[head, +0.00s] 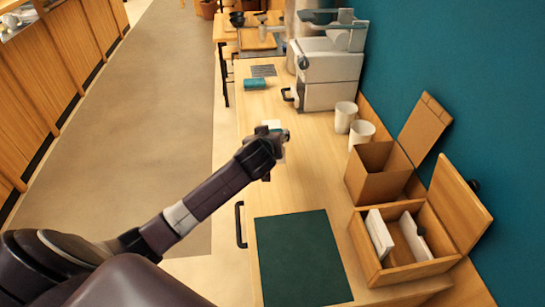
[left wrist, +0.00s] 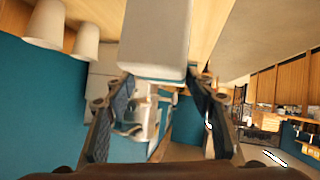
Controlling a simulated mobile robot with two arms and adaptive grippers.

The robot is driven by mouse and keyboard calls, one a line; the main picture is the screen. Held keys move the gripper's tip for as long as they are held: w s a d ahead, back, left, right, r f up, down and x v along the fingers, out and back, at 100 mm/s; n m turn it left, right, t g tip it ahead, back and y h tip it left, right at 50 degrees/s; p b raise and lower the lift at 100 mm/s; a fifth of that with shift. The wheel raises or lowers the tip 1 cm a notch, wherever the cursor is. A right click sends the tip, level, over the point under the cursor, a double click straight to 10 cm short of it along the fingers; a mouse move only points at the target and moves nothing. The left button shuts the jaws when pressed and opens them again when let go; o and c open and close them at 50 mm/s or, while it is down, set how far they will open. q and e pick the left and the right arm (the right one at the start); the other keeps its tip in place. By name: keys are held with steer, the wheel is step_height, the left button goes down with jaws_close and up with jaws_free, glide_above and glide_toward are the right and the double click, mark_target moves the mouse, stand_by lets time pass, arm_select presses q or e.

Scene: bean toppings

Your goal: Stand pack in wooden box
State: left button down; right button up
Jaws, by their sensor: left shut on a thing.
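My left gripper (head: 274,139) is shut on a white pack (head: 272,124) above the wooden counter. In the left wrist view the pack (left wrist: 157,38) sits between the two fingertips (left wrist: 160,82). In the head view most of the pack is hidden by the gripper. The wooden box (head: 367,256) stands open at the lower right, with its lid (head: 459,205) tilted up. Inside it are white packs, one at the left (head: 380,233) and one further right (head: 415,238). My right gripper is not in view.
A dark green mat (head: 299,258) lies left of the box. An open brown carton (head: 378,172) and two white cups (head: 345,116) stand behind it. A coffee machine (head: 330,75) and a teal item (head: 254,84) are farther back. The middle counter is clear.

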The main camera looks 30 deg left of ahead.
arm_select(q)
step_height(320, 180, down, 6)
steer(key=shift+w+r+p, duration=0.1)
steer(key=shift+w+p, duration=0.05)
steer(key=shift+p, duration=0.15)
steer(key=shift+f, duration=2.4)
steer(key=c, duration=0.9)
jaws_free()
steer(key=shift+o, duration=0.2)
steer(key=b+v, duration=0.1)
steer(key=v, duration=1.1)
